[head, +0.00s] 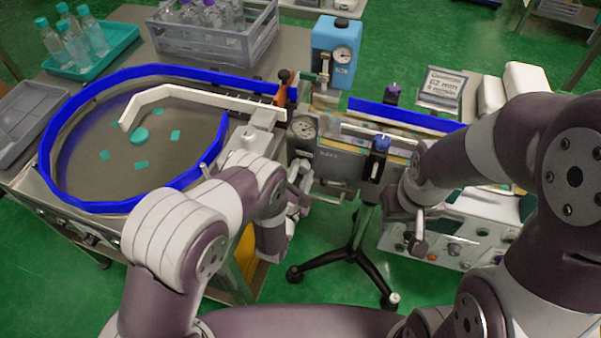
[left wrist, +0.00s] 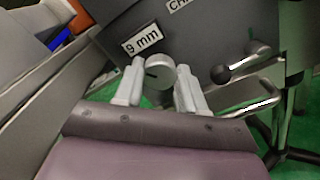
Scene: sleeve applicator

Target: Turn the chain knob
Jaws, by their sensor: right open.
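The chain knob (left wrist: 160,72) is a short grey metal cylinder with a dark mark on its face. It stands on a dark panel, beside a "9 mm" label and a partly cut-off label starting "Ch". My left gripper (left wrist: 162,84) has one finger on each side of the knob, close to it; whether both fingers press on it is not clear. In the head view my left gripper (head: 300,188) is at the front of the applicator machine (head: 330,165), and I cannot make out the knob there. My right gripper (head: 418,240) is open, in front of the machine's right side.
A black ball-ended lever (left wrist: 221,74) and a bent metal rod (left wrist: 255,105) are right of the knob. A blue-rimmed round table (head: 60,190) is at left. A grey bottle crate (head: 215,45) and a blue gauge unit (head: 335,50) stand behind. A wheeled stand (head: 350,258) is below.

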